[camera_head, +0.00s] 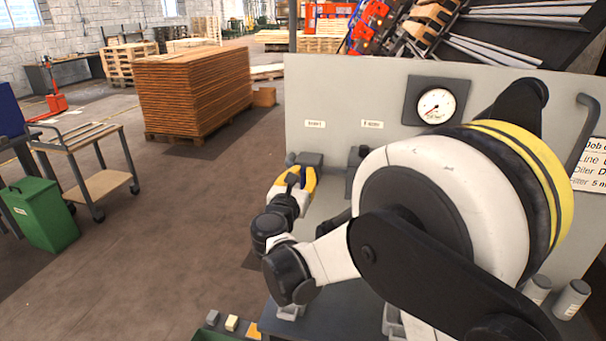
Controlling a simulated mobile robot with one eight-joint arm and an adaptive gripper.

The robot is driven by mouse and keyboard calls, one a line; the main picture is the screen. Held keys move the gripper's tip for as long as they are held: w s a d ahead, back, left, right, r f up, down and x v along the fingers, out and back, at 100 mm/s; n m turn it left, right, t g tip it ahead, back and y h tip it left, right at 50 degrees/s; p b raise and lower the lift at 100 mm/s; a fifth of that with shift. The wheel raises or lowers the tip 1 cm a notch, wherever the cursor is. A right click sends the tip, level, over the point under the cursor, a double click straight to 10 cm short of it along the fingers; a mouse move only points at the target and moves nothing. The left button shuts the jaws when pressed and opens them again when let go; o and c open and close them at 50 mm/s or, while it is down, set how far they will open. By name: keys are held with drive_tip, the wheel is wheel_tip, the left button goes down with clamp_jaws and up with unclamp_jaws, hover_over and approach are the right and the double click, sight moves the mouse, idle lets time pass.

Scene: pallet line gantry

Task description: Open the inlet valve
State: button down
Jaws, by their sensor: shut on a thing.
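The inlet valve (310,159) is a dark grey fitting low on the pale grey panel (325,85), below a small white label (315,124) that seems to read "INLET". My gripper (292,180) is at the front of this valve, with yellow and white parts showing around its dark end. It is shut on the valve's handle, which is mostly hidden behind the gripper and wrist. The handle's angle cannot be made out. My white and black arm reaches in from the right and covers much of the panel.
A second dark fitting (354,170) stands just right of the inlet valve, under another label (372,124). A round pressure gauge (437,105) is higher up. Grey cylinders (572,298) stand at the lower right. Open floor lies left, with a trolley (105,185) and green bin (42,215).

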drive_tip(key=shift+s+d+f+m+b, duration=0.1)
drive_tip(key=shift+d+f+m+b, duration=0.45)
drive_tip(key=shift+m, duration=2.4)
drive_tip(key=shift+s+d+f+m+b, duration=0.1)
drive_tip(key=shift+m+b, duration=0.9)
drive_tip(key=shift+m, duration=1.9)
drive_tip(key=shift+s+d+f+m+b, duration=0.1)
drive_tip(key=shift+d+f+m+b, duration=0.45)
drive_tip(key=shift+m, duration=2.4)
drive_tip(key=shift+a+r, duration=0.2)
drive_tip(key=shift+a, duration=0.05)
drive_tip(key=c, duration=1.5)
unclamp_jaws()
drive_tip(key=shift+o, duration=0.2)
